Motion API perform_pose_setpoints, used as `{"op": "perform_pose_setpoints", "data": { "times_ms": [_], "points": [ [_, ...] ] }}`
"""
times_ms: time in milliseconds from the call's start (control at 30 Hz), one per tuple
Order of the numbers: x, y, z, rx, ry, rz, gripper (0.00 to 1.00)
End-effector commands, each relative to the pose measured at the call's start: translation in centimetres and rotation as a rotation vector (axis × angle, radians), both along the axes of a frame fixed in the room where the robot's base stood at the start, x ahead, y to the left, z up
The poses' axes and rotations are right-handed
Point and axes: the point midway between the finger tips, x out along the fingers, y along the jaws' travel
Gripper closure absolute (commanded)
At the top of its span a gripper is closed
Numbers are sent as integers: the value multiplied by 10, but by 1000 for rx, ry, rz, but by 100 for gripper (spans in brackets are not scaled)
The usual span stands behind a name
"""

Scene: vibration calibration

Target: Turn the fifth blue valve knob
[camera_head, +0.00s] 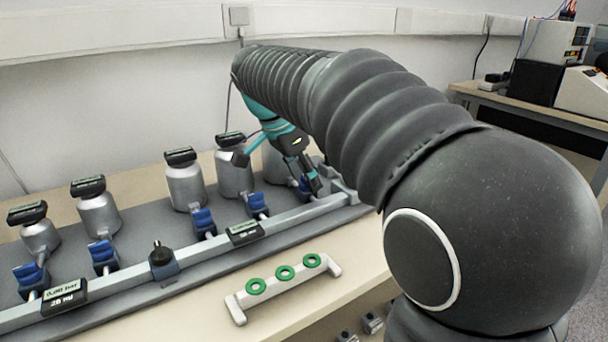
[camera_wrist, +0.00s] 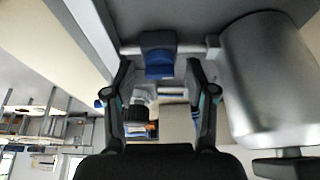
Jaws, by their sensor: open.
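A row of blue valve knobs runs along the grey bench rig in the head view. The knob farthest right, fifth from the left (camera_head: 305,187), is at my gripper (camera_head: 303,176) and partly covered by its fingers. In the wrist view a blue knob (camera_wrist: 158,64) on a short metal pipe shows between my gripper's (camera_wrist: 158,70) two dark fingertips. There are visible gaps on both sides of the knob, so the fingers look open and apart from it. How deep the knob sits between the fingers is hard to tell.
Silver canisters (camera_head: 186,188) with black gauges stand behind the knobs; one large canister (camera_wrist: 268,80) is close to the right finger. A rail with displays (camera_head: 245,232) runs in front. A white holder with green rings (camera_head: 285,273) lies on the table's clear front.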

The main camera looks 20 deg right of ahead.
Motion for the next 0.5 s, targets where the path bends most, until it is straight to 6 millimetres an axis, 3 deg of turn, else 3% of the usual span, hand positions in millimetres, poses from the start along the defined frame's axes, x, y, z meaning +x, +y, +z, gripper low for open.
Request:
{"op": "perform_pose_setpoints", "data": {
  "times_ms": [67, 200, 300, 500],
  "points": [
    [0, 0, 0, 0, 0, 0, 44],
    [0, 0, 0, 0, 0, 0, 79],
    [0, 0, 0, 0, 0, 0, 100],
    [0, 0, 0, 0, 0, 6, 100]
  ]
}}
